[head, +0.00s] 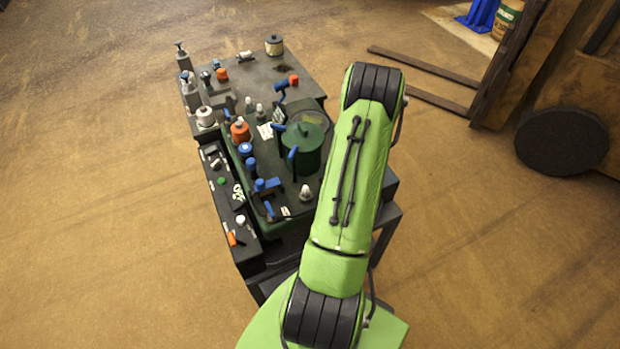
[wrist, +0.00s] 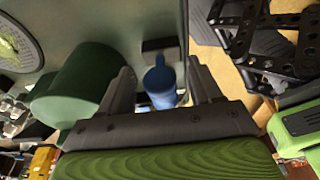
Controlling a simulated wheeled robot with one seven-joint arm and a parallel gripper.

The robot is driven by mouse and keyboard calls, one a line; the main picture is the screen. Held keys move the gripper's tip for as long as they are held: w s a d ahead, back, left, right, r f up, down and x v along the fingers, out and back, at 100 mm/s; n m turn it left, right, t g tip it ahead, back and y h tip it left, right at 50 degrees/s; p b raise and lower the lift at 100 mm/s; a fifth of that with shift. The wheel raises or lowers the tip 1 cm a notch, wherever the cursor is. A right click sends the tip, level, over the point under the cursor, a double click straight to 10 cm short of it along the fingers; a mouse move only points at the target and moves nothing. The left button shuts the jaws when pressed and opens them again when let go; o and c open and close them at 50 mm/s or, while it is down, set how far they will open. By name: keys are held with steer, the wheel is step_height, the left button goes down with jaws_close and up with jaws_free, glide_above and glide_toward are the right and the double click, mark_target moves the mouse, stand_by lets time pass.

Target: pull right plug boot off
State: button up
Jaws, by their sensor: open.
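My gripper (wrist: 159,68) is open in the wrist view, with one dark finger on each side of a blue boot-like piece (wrist: 160,84). I take this piece to be the right plug boot. In the head view my green arm covers the gripper and the right side of the engine. A blue boot (head: 291,153) shows at the left side of the green cylinder (head: 303,146) there.
The green cylinder stands close left of my gripper in the wrist view (wrist: 80,88). A round dial (wrist: 18,48) lies farther left, and black linkage (wrist: 270,40) is at the upper right. The bench (head: 262,68) holds several bottles and tools. A forklift (head: 545,80) stands right.

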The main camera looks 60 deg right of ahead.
step_height(320, 180, up, 7)
steer(key=p, duration=0.4)
steer(key=shift+r, duration=0.15)
stand_by(0.4)
